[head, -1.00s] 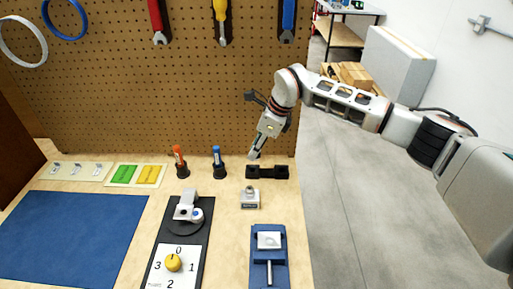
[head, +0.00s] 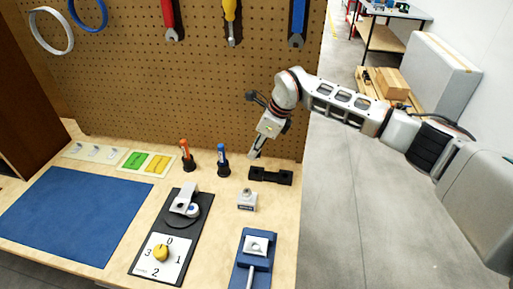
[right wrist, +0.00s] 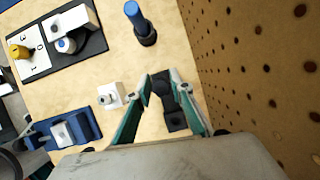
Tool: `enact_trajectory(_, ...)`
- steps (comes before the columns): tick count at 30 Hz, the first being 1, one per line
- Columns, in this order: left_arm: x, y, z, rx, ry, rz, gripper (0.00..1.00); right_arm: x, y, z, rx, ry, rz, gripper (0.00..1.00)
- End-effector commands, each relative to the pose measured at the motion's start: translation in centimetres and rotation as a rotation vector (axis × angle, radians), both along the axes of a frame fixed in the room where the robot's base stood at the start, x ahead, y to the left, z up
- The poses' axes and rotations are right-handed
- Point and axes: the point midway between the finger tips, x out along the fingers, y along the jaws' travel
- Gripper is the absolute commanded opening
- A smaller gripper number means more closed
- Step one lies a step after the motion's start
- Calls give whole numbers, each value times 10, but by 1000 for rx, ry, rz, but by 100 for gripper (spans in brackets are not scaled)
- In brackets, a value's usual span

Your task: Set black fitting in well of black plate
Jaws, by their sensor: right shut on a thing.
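My right gripper (head: 252,156) points down at the back right of the bench, just above the black block with raised ends (head: 270,176). In the right wrist view my right gripper (right wrist: 161,78) has its fingertips on a small dark piece, seemingly the black fitting. It blends with the black block (right wrist: 176,121) behind it, so its outline and whether they touch are unclear. A long black plate (head: 196,226) lies front left of the block, bearing a grey-white lever part, a dark disc and a white dial card with a yellow knob. No empty well is clear on it. My left gripper is out of view.
A blue marker (head: 222,160) and an orange marker (head: 187,156) stand left of the block. A small grey block (head: 247,200) and a blue fixture (head: 252,262) lie nearer. The pegboard (head: 200,80) rises close behind. A blue mat (head: 75,215) lies left.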

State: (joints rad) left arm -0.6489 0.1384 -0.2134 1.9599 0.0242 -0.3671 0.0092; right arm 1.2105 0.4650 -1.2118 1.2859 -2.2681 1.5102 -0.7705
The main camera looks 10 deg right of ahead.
Motion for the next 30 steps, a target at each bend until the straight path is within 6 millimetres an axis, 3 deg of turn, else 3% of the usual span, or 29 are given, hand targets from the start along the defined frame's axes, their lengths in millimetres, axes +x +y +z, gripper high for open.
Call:
enact_trajectory(8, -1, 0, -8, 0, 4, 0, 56, 0, 1, -10, 1, 1, -1, 0)
enact_trajectory(19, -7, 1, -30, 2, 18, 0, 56, -1, 1, -38, 1, 4, -1, 0)
enact_trajectory(30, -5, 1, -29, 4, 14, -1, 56, 0, 0, -40, 1, 0, -1, 0)
